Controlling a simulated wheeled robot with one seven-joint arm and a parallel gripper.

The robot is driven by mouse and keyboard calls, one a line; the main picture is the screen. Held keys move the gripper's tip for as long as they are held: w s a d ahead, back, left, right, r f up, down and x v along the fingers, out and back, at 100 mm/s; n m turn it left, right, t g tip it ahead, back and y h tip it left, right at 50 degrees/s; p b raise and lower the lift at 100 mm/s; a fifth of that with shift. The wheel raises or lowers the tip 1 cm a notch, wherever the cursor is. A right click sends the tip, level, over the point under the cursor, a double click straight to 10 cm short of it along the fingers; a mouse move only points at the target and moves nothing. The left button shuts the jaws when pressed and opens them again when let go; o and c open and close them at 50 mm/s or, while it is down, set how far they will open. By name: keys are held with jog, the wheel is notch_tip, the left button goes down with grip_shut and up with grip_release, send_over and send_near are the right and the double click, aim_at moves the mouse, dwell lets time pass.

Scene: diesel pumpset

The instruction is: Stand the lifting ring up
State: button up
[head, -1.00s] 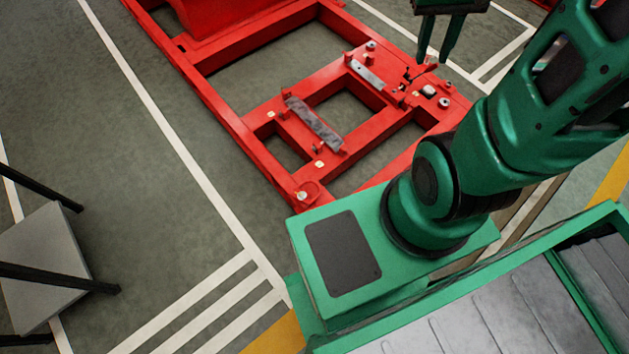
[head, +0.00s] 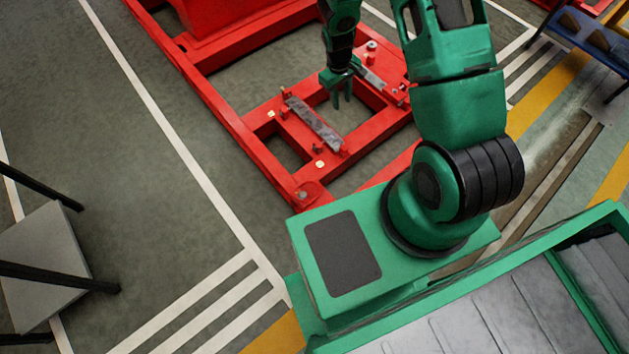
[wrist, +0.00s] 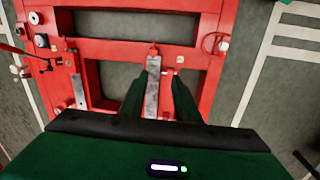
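The lifting ring (head: 308,191) looks like a red loop lying flat around a pale bolt at the near corner of the red base frame (head: 232,128). In the wrist view the ring (wrist: 212,42) is at the upper right and also looks laid down; its detail is small. My gripper (head: 342,101) points down above the frame's middle opening, up and to the right of the ring in the head view and well apart from it. In the wrist view its two dark green fingers (wrist: 159,84) are spread and hold nothing.
A grey metal bar (head: 313,124) lies across the frame below my gripper, and a second bar (head: 367,76) lies beyond. Small posts and knobs stand up from the frame. A grey-topped table (head: 42,265) is at the left. The floor left of the frame is clear.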

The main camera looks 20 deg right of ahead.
jog(key=s+a+f+n, duration=0.1)
jog(key=a+f, duration=0.3)
jog(key=f, duration=0.9)
jog(key=s+a+f+n+y, duration=0.1)
jog(key=s+a+f, duration=0.3)
jog(key=f, duration=0.8)
jog(key=s+a+f+n, duration=0.1)
jog(key=s+a+f, duration=0.1)
jog(key=f, duration=1.1)
jog(key=shift+s+a+f, duration=0.15)
jog(key=shift+a+f, duration=0.05)
jog(key=shift+a, duration=0.25)
jog(key=shift+s+a+f, duration=0.1)
jog(key=shift+a+f, duration=0.05)
jog(key=shift+a, duration=0.3)
